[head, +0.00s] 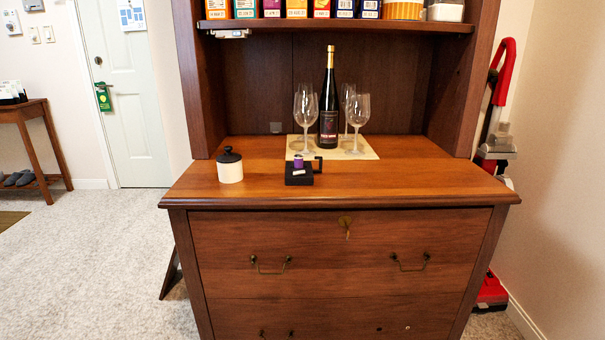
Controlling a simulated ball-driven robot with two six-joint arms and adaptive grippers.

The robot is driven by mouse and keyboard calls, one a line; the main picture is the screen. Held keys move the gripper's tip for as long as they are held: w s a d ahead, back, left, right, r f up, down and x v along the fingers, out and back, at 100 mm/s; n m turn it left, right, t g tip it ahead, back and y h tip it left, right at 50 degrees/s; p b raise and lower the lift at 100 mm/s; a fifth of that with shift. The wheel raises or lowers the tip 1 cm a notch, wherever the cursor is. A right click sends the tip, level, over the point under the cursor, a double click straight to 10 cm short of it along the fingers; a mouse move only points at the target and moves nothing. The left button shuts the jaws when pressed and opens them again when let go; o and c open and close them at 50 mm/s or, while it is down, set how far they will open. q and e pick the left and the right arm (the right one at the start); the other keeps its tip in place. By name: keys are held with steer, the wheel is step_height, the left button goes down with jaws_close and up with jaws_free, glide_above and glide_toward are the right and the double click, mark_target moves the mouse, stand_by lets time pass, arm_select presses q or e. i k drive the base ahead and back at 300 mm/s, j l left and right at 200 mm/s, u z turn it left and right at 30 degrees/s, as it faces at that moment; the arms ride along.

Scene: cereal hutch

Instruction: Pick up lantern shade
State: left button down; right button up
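A small white cylinder with a black knobbed top (230,168) stands upright on the left front of the wooden hutch counter; it looks like the lantern shade, though its details are too small to be certain. To its right, apart from it, a low black block (299,179) sits on the counter with a small purple cylinder (298,161) on top and a dark bracket-like handle at its right side. Neither of my grippers is in view.
Behind stand a dark wine bottle (329,105) and several stemmed glasses (306,115) on a pale mat (365,152). A shelf (335,25) with boxes overhangs the counter. The counter's right front is clear. A red vacuum (492,290) stands right of the hutch.

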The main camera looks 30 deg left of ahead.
mark_target(229, 170)
steer(key=u, duration=1.45)
steer(key=i+j, duration=0.15)
steer(key=j+z, duration=0.05)
